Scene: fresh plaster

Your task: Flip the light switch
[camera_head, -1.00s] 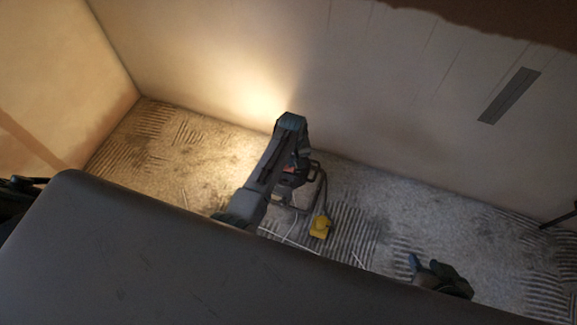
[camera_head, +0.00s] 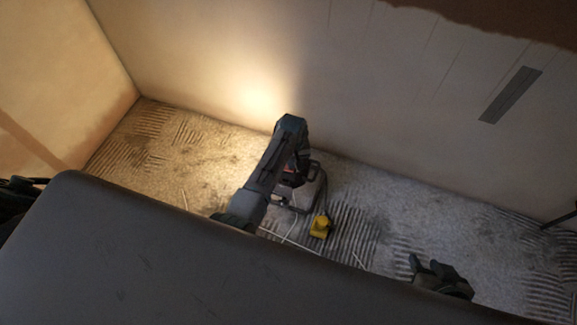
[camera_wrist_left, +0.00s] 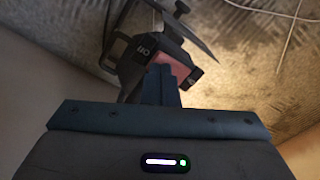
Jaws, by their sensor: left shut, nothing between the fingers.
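The work light (camera_head: 314,172), with a dark frame, stands on the floor near the wall, partly behind my left arm. A warm glow lies on the wall beside it. Its red rocker switch (camera_wrist_left: 168,58) sits in a dark housing with white marks at both ends in the left wrist view. My left gripper (camera_wrist_left: 161,72) is shut and empty, with its tips at the switch and covering part of it. I cannot tell whether they touch it. My right gripper (camera_head: 427,266) is low on the right, dark and small, apart from the light.
A yellow block-like object (camera_head: 320,226) lies on the floor beside the light, with thin pale cables (camera_head: 291,232) nearby. The wall (camera_head: 400,90) rises close behind. A grey strip (camera_head: 511,95) is on the wall at right. Ridged, rough floor (camera_head: 390,205) is open to the right.

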